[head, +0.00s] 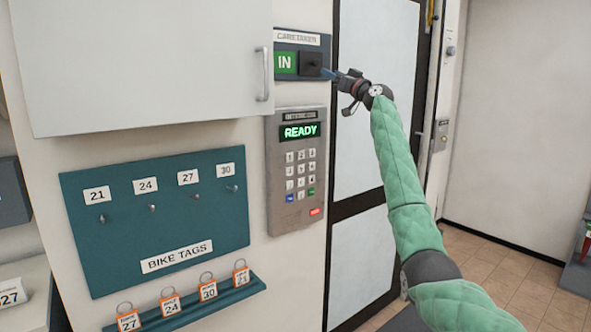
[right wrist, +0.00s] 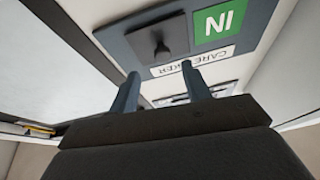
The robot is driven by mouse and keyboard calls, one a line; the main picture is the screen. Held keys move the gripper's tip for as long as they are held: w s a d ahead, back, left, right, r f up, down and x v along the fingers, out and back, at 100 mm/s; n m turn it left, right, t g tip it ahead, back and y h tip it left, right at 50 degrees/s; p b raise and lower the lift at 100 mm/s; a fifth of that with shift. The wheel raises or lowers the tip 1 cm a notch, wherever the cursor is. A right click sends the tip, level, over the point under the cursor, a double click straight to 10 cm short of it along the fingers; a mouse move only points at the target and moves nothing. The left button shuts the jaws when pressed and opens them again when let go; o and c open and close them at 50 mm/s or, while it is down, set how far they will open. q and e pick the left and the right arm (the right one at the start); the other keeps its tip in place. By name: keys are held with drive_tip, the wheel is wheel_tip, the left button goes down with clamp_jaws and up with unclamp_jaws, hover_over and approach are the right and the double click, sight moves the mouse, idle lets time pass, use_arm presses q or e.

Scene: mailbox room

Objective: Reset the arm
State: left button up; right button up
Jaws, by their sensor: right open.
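My right arm, in a green quilted sleeve, comes in from the lower right of the head view. Its gripper (head: 328,74) is at the right edge of the caretaker sign panel (head: 301,39), beside the dark slider (head: 311,64). The panel shows a green IN field (head: 286,63). In the right wrist view the gripper (right wrist: 160,80) has its two fingers apart with nothing between them. The slider knob (right wrist: 161,47) shows just beyond the fingertips, and the IN field (right wrist: 219,23) is to its right. My left gripper is not in view.
A keypad (head: 296,172) reading READY is below the panel. A white cabinet (head: 140,60) juts out at upper left. A teal bike tags board (head: 155,215) hangs below it, above a ledge (head: 185,302) with several orange tags. A black-framed door (head: 372,130) stands behind my arm. Open floor lies at right.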

drive_tip(key=s+a+r+g+h, duration=0.1)
drive_tip(key=s+h, duration=0.1)
drive_tip(key=s, duration=0.4)
drive_tip(key=s+a+r+g+h, duration=0.1)
drive_tip(key=s+a+g+h, duration=0.1)
drive_tip(key=s, duration=0.3)
drive_tip(key=s+d+f+m+g+h, duration=0.2)
drive_tip(key=s+f, duration=0.6)
drive_tip(key=f, duration=1.2)
drive_tip(key=s+d+f+m+g+h, duration=0.1)
drive_tip(key=s+f+h, duration=0.3)
drive_tip(key=s+f, duration=1)
drive_tip(key=s+d+f+m+g+h, duration=0.1)
drive_tip(key=s+f+g+h, duration=0.15)
drive_tip(key=f, duration=2.25)
drive_tip(key=s+f+g, duration=0.4)
drive_tip(key=s+f, duration=1.9)
drive_tip(key=f, duration=0.2)
drive_tip(key=s+f+g, duration=0.2)
drive_tip(key=s+f, duration=0.4)
drive_tip(key=s, duration=0.5)
drive_tip(key=s+f+g, duration=0.2)
drive_tip(key=s+f, duration=0.4)
drive_tip(key=s, duration=0.4)
drive_tip(key=shift+s+a+f+m, duration=0.2)
drive_tip(key=shift+s+a+m, duration=0.15)
drive_tip(key=shift+a, duration=0.1)
